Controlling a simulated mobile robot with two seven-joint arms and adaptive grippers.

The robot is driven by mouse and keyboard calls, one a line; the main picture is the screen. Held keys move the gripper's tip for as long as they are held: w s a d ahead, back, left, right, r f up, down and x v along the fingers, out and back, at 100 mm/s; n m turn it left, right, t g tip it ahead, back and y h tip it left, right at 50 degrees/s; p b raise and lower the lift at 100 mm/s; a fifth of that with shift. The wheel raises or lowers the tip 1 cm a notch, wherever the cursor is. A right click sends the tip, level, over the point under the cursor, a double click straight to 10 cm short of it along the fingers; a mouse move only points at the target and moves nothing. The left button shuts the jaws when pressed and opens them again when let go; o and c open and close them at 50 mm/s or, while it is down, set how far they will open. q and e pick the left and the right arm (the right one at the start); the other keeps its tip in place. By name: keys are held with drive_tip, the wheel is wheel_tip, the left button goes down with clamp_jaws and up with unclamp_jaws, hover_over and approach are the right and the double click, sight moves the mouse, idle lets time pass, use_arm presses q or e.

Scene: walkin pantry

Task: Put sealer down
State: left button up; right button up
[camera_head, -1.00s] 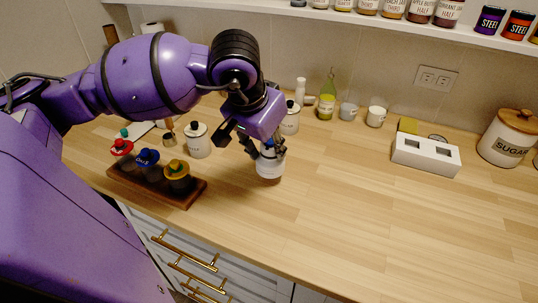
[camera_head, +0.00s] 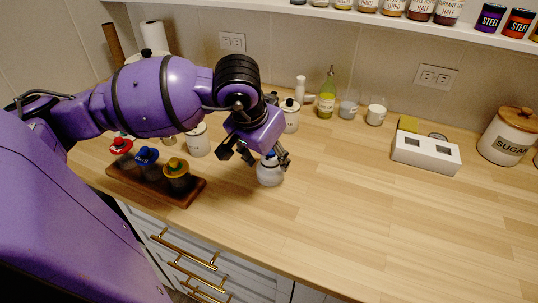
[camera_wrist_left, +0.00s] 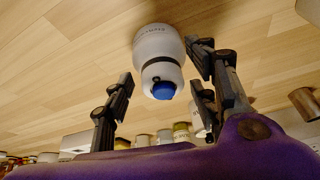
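The sealer (camera_head: 269,175) is a white rounded bottle with a blue top, standing on the wooden counter right of the dark rack. In the left wrist view the sealer (camera_wrist_left: 158,46) shows its blue cap facing me, a dark band at its neck and small text on its side. My left gripper (camera_head: 263,160) is above and around the sealer's top. In the left wrist view the left gripper (camera_wrist_left: 160,72) has its fingers spread, with gaps on both sides of the bottle. My right gripper is not in view.
A wooden rack (camera_head: 133,182) with red, blue and yellow topped items stands left of the sealer. White canisters (camera_head: 198,140) stand behind it, with a green bottle (camera_head: 327,97) and cups further back. A white two-hole block (camera_head: 426,153) is at right. The counter's middle and front right are clear.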

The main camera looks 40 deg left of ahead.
use_arm(q)
drive_tip(key=shift+r, duration=0.1)
drive_tip(key=shift+r, duration=0.3)
drive_tip(key=p+v, duration=0.1)
drive_tip(key=v, duration=1)
drive_tip(key=shift+s+r, duration=0.2)
drive_tip(key=shift+f, duration=0.1)
